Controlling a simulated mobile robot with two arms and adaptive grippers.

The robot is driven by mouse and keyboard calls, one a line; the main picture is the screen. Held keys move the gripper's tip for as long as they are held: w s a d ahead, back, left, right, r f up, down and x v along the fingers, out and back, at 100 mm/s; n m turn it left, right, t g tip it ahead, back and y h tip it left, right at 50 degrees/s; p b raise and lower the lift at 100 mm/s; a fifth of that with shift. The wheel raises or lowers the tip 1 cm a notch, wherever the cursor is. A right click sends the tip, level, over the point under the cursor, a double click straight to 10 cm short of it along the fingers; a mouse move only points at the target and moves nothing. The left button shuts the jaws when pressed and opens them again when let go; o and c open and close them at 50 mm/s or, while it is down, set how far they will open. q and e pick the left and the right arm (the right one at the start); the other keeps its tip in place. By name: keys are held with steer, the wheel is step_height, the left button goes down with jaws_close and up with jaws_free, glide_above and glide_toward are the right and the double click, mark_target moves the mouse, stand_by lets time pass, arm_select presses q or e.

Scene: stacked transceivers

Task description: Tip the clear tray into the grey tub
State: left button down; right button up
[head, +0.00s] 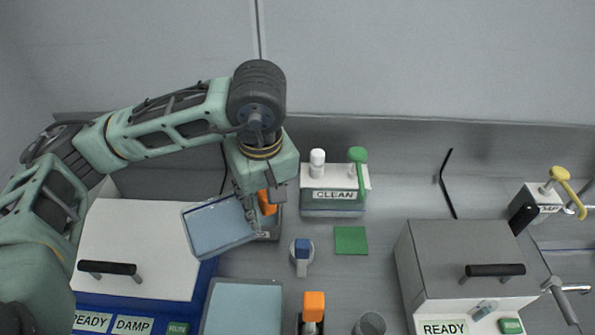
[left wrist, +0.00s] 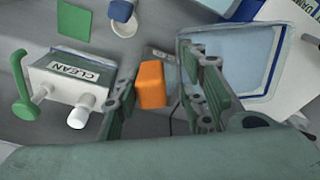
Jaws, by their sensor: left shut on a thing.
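My left gripper (head: 248,208) is shut on the near right edge of the clear tray (head: 212,229). The tray is shallow, with a grey rim and a pale blue bottom, and is held tilted above the bench. It also shows in the left wrist view (left wrist: 245,58), beside the fingers (left wrist: 165,95). I see no loose contents in it. A grey-rimmed tub (head: 242,308) with a pale blue inside stands below and slightly right of the tray in the head view, cut off by the lower edge. The tray is apart from it. My right gripper is not in view.
An orange-topped item (head: 267,202) stands close beside the left gripper. A CLEAN box (head: 334,205) with a white bottle and green handle is behind. A green pad (head: 350,240), a blue-topped device (head: 302,255) and white-lidded box (head: 140,235) stand around. A grey box (head: 465,260) is right.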

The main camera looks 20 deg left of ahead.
arm_select(q)
steer(key=n, duration=0.2)
steer(key=n+p, duration=0.1)
steer(key=n, duration=0.1)
steer(key=w+d+n+g, duration=0.1)
steer(key=n, duration=0.1)
steer(key=shift+d+r+p, duration=0.1)
steer(key=shift+r+p, duration=0.2)
steer(key=shift+r, duration=0.1)
steer(key=n, duration=0.3)
steer(key=n+p, duration=0.1)
steer(key=shift+w+d+r, duration=0.15)
steer(key=shift+w+d, duration=0.05)
steer(key=shift+d, duration=0.05)
steer(key=shift+w+d+r+m+h+p, duration=0.1)
steer(key=shift+w+d+m+h+p, duration=0.9)
steer(key=shift+m, duration=4.85)
steer(key=shift+w+a+m+p, duration=0.1)
steer(key=shift+a+m+p, duration=0.2)
steer(key=shift+m+p, duration=3.6)
steer(key=shift+w+d+r+m+h+b, duration=0.1)
steer(key=shift+w+d+m+h+b, duration=0.35)
steer(key=shift+m, duration=7.3)
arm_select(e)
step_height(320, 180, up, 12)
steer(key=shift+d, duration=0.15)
